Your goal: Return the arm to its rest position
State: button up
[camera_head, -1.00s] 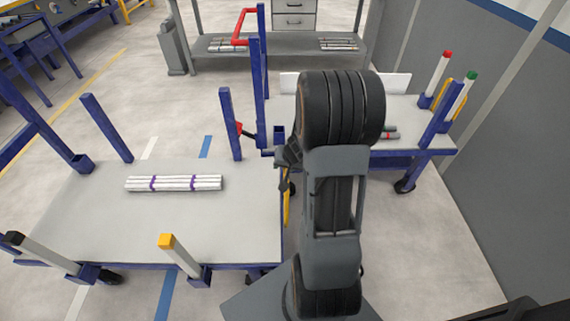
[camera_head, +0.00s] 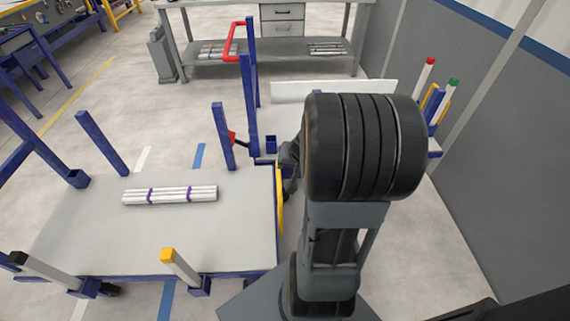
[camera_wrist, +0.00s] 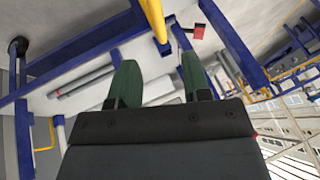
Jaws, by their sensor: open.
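My arm (camera_head: 365,145) is folded up close in front of the body camera, its large dark joint covering much of the right cart. My gripper shows in the wrist view (camera_wrist: 160,82), with two green fingers spread apart and nothing between them. In the body camera view only a dark part of the wrist end shows at the arm's left side, near the gap between the two carts. The right cart (camera_head: 285,120) has a pale top and blue posts. Grey pipes (camera_wrist: 85,82) show beyond the fingers in the wrist view.
The left cart (camera_head: 95,235) carries a bundle of white pipes with purple bands (camera_head: 170,195). Blue posts and a yellow bar (camera_head: 280,200) stand near my arm. A grey workbench (camera_head: 270,65) is at the back; a dark wall (camera_head: 510,140) is at the right.

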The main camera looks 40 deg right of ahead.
jog(key=shift+s+r, duration=0.3)
jog(key=shift+r, duration=0.1)
dwell(0.4)
jog(key=s+a+r+n+g+p, duration=0.1)
jog(key=s+a+r+n+p, duration=0.2)
jog(key=a+r+p, duration=0.4)
jog(key=s+a+r+n+g+p, duration=0.1)
jog(key=s+a+r+n+p, duration=0.2)
jog(key=a+r+p, duration=0.5)
notch_tip(320, 180, up, 9)
jog(key=shift+s+a+n, duration=0.3)
jog(key=shift+a+n, duration=0.4)
jog(key=shift+a, duration=0.55)
jog(key=shift+a, duration=0.1)
